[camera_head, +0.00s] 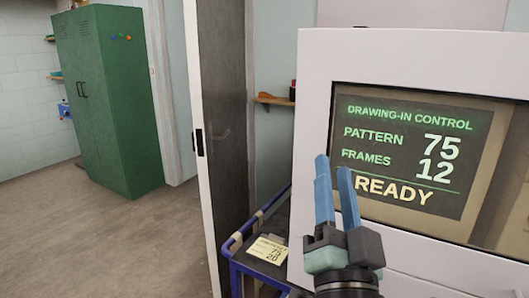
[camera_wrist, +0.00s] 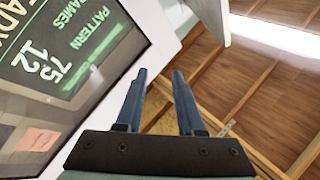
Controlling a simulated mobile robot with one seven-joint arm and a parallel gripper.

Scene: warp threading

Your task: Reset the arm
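My gripper (camera_head: 334,182) points up in front of the control screen in the head view. Its two blue fingers stand apart with nothing between them. In the wrist view my gripper (camera_wrist: 160,80) also shows open and empty, with the wooden ceiling beyond the fingers. The control screen (camera_head: 410,160) sits in a white machine housing (camera_head: 312,120) and reads pattern 75, frames 12, READY. Part of the screen also shows tilted at the left of the wrist view (camera_wrist: 60,60).
A blue cart (camera_head: 240,262) with a yellow note (camera_head: 268,250) stands left of the machine. A door (camera_head: 222,130) stands open behind the cart. A green cabinet (camera_head: 110,100) is at the back left. The floor (camera_head: 110,240) at the left is clear.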

